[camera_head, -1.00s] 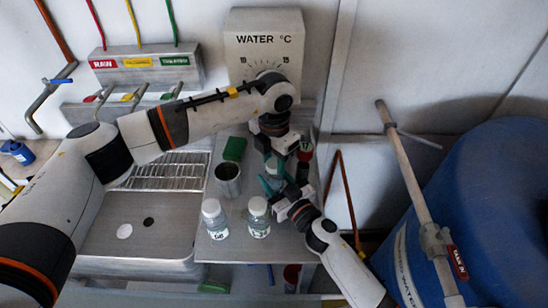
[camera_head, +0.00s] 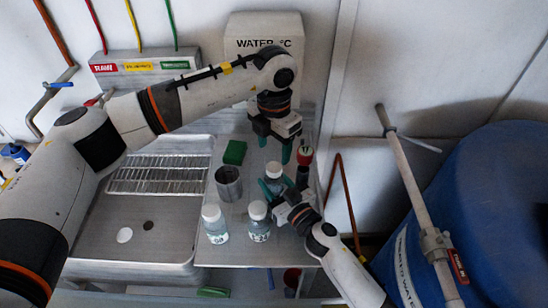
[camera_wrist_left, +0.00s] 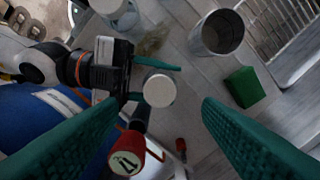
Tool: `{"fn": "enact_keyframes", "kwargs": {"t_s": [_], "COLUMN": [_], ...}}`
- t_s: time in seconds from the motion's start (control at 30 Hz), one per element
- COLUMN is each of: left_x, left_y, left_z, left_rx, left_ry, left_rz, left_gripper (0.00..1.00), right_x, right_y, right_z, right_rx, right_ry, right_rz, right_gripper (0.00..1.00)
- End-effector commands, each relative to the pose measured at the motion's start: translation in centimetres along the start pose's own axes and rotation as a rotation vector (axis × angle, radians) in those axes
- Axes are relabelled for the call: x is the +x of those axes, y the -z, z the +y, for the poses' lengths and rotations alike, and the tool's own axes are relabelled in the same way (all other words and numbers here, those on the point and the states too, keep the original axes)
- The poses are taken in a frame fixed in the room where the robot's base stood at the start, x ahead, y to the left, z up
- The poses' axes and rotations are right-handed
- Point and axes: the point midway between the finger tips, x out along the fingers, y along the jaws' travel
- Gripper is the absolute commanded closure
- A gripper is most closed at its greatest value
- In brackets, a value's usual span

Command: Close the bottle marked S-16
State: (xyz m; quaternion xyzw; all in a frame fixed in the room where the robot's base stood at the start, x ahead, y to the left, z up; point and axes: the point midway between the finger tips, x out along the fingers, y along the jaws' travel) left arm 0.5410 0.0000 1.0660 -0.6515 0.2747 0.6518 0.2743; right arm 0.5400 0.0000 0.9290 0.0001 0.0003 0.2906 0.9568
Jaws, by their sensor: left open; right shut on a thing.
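A small clear bottle (camera_head: 273,171) stands upright between the fingers of my right gripper (camera_head: 272,188), which is shut on it. Its label cannot be read. In the left wrist view it shows a round whitish cap (camera_wrist_left: 159,90) on its top. My left gripper (camera_head: 275,147) is open and empty, above the bottle and apart from it, pointing down. Two more clear bottles with white caps stand on the bench in front, a left one (camera_head: 214,226) and a right one (camera_head: 259,224). Their labels are too small to read surely.
A metal cup (camera_head: 228,184) and a green block (camera_head: 234,152) stand left of the held bottle. A red-topped object (camera_head: 305,154) stands close on its right. A sink with a wire rack (camera_head: 158,174) lies left, a large blue barrel (camera_head: 490,210) right. A water temperature box (camera_head: 240,35) is behind.

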Motion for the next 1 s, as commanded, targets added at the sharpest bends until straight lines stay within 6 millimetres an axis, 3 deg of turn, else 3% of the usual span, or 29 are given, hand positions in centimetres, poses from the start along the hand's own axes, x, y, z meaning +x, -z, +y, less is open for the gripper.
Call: {"fn": "enact_keyframes", "kwargs": {"t_s": [0.1,0.3,0.7,0.73,0.87,1.0], "left_x": [-2.6,-5.3,-6.1,-6.1,-6.0,-6.0], "left_y": [0.1,0.0,0.0,0.0,0.0,0.0], "left_z": [-0.1,0.0,0.0,0.0,0.0,0.0], "left_rx": [0.000,-0.001,-0.001,-0.001,0.000,0.000], "left_ry": [0.002,0.000,-0.001,-0.001,-0.001,-0.001], "left_rz": [0.002,0.001,-0.001,-0.001,-0.001,-0.001], "left_gripper": [0.40,0.40,0.40,0.40,0.40,0.40], "right_x": [0.0,0.0,0.0,0.0,0.0,0.0], "right_y": [0.0,0.0,0.0,0.0,0.0,0.0], "right_z": [0.0,0.0,0.0,0.0,0.0,0.0], "right_rx": [0.000,0.000,0.000,0.000,0.000,0.000], "right_ry": [0.000,0.000,0.000,0.000,0.000,0.000], "right_rz": [-0.001,-0.001,-0.001,-0.001,-0.001,0.000], "right_gripper": [1.00,1.00,1.00,0.50,0.29,0.29]}}
